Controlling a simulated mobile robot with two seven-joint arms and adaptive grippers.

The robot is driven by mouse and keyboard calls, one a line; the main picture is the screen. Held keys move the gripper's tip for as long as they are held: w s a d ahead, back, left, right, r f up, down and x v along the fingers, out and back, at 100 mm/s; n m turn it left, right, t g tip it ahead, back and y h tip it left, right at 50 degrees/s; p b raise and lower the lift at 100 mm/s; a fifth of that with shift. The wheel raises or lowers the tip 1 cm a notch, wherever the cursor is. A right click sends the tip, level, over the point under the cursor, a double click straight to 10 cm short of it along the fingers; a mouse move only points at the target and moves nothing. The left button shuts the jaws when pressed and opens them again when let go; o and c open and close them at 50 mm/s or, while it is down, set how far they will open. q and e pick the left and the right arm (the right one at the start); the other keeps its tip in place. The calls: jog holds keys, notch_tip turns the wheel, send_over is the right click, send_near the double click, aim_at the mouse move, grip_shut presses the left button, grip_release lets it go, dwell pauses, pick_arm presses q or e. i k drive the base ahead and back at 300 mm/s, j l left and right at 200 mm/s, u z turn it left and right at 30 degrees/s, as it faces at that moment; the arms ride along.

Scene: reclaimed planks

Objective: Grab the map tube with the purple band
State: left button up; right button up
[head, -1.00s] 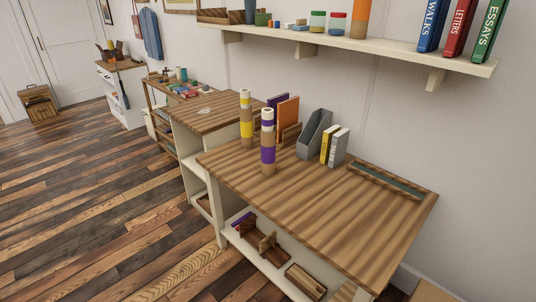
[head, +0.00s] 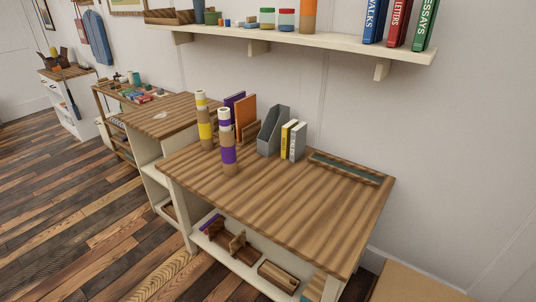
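The map tube with the purple band (head: 228,154) stands upright on the near wooden worktop, toward its left side. The two tubes look close together, and I cannot tell the exact gap. Neither of my grippers shows in the head view.
Behind the tubes stand an orange book (head: 244,117), a grey file holder (head: 273,132) and yellow and white books (head: 293,140). A wall shelf (head: 340,43) hangs above. The worktop (head: 290,205) is clear in front. A cardboard box (head: 410,285) sits at lower right.

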aim_at(227, 140)
jog(key=i+j+z, duration=0.1)
jog(key=z, duration=0.35)
jog(key=i+j+z, duration=0.1)
jog(key=j+z, duration=0.15)
jog(key=z, duration=0.2)
jog(key=j+z, duration=0.2)
jog(key=z, duration=0.25)
jog(key=j+z, duration=0.35)
jog(key=j, duration=0.15)
jog(key=j+z, duration=0.35)
jog(key=j, duration=0.2)
jog(key=j+z, duration=0.1)
jog(key=j, duration=0.25)
jog(key=k+j+z, duration=0.1)
jog(key=j, duration=0.25)
jog(key=k+j+z, duration=0.15)
jog(key=j, duration=0.2)
jog(key=k+j, duration=0.1)
jog(key=j, duration=0.6)
jog(key=k+j, duration=0.15)
jog(key=j, duration=0.2)
